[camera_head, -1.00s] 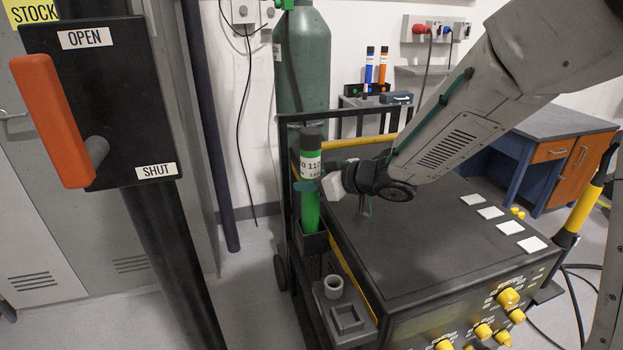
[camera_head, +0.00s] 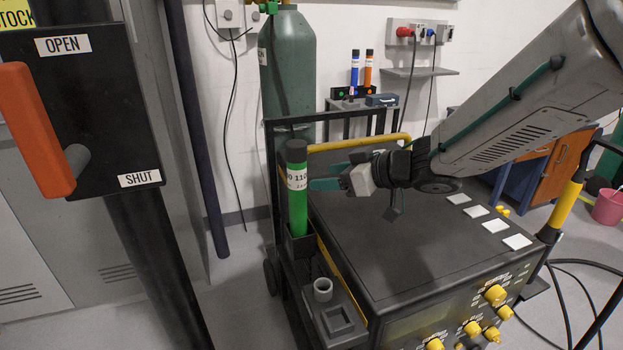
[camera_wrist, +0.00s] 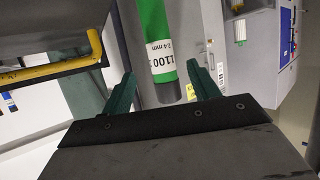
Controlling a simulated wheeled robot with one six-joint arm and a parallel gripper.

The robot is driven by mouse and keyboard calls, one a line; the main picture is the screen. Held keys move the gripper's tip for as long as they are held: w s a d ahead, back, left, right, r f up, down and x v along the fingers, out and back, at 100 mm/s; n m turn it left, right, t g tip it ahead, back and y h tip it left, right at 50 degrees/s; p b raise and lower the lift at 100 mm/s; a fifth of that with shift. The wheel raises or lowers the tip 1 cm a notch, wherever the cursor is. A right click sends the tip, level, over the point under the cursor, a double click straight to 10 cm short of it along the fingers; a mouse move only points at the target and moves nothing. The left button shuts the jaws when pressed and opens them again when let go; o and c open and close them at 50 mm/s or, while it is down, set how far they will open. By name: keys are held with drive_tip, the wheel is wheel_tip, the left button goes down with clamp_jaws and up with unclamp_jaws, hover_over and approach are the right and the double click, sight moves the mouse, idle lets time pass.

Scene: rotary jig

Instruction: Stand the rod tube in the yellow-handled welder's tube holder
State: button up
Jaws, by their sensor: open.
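The green rod tube (camera_head: 298,208), with a black cap and white label, stands upright with its lower end in the dark square holder (camera_head: 299,246) on the left side of the black, yellow-handled welder (camera_head: 385,262). My gripper (camera_head: 325,178) is open just right of the tube in the head view, its green fingers pointing at it. In the wrist view the tube (camera_wrist: 154,35) shows beyond and between the open fingers (camera_wrist: 161,72), apart from them. The tube's foot is hidden inside the holder.
A grey cup (camera_head: 323,289) and a square tray sit on the side shelf below the holder. A green gas cylinder (camera_head: 288,65) stands behind. A black lever box with an orange handle (camera_head: 35,130) is at the left. Blue and orange tubes stand at the back.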

drive_tip(key=shift+v, duration=1.45)
drive_tip(key=s+d+r+m+t+h, duration=0.1)
drive_tip(key=d+r+m+t+h, duration=0.1)
drive_tip(key=d+m+h, duration=0.35)
drive_tip(key=s+d+r+m+t+h, duration=0.1)
drive_tip(key=s+d+r+m+h, duration=0.1)
drive_tip(key=d+h, duration=0.65)
drive_tip(key=s+d+f+m+g, duration=0.1)
drive_tip(key=s+d+m+g, duration=0.2)
drive_tip(key=s+d, duration=0.5)
drive_tip(key=s+a+f+g+y, duration=0.1)
drive_tip(key=s+a+g, duration=0.1)
drive_tip(key=s, duration=0.6)
drive_tip(key=s+a+f+g+y, duration=0.2)
drive_tip(key=s+a+g, duration=0.1)
drive_tip(key=s, duration=0.6)
drive_tip(key=shift+s+a+g, duration=0.3)
drive_tip(key=shift+a+g, duration=0.05)
drive_tip(key=shift+g, duration=0.45)
drive_tip(key=shift+c, duration=0.3)
